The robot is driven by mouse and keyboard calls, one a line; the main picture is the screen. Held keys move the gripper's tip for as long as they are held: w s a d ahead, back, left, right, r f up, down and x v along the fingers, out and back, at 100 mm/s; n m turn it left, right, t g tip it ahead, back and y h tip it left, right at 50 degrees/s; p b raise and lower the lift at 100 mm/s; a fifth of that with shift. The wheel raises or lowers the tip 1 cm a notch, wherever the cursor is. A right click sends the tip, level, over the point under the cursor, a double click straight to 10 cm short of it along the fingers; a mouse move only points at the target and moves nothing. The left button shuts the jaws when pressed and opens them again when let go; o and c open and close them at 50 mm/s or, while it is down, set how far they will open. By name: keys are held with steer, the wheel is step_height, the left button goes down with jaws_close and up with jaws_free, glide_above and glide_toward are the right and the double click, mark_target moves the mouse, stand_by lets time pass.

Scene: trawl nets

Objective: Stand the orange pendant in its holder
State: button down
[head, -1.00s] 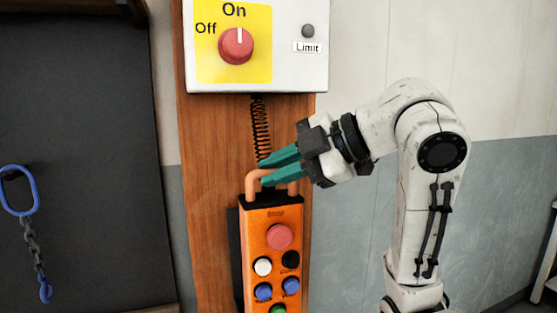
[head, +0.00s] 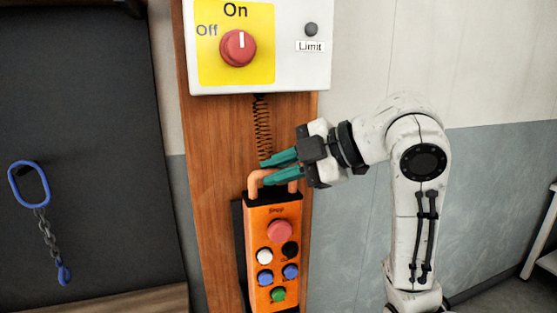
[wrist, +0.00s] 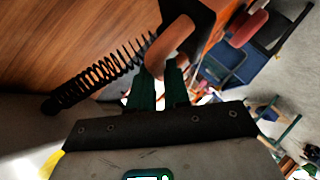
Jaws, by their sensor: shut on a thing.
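The orange pendant (head: 262,225) hangs upright against the wooden board, with a red stop button and several coloured buttons on its face. It has an orange loop handle (head: 256,179) on top, and a coiled cord (head: 263,128) runs up from it. My gripper (head: 268,171), with green fingers, is shut on the handle. In the wrist view the handle (wrist: 172,50) shows at the green fingertips. A dark part (head: 237,240) shows behind the pendant's left side; most of it is hidden, and I cannot tell whether the pendant sits in it.
A white switch box (head: 290,70) with a red On/Off knob is mounted above the pendant. A blue ring with a chain (head: 30,185) hangs on the dark panel at left. The wall right of the board is clear. A shelf (head: 545,235) stands at far right.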

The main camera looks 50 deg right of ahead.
mark_target(267, 188)
steer(key=p, duration=0.3)
steer(key=shift+w+r+p, duration=0.1)
steer(key=shift+r+p, duration=0.05)
steer(key=shift+p, duration=0.25)
steer(key=shift+w+d+f, duration=0.1)
steer(key=shift+w+f, duration=0.1)
steer(key=shift+w, duration=0.05)
steer(key=w+d+f+b, duration=0.3)
steer(key=w+f+b, duration=0.1)
steer(key=f+b, duration=0.1)
steer(key=shift+w+f, duration=0.3)
steer(key=shift+f, duration=0.1)
stand_by(1.0)
steer(key=shift+d, duration=0.1)
steer(key=c, duration=1)
jaws_free()
steer(key=shift+f+b, duration=0.1)
steer(key=shift+b, duration=0.2)
steer(key=v, duration=1.1)
steer(key=shift+w, duration=0.1)
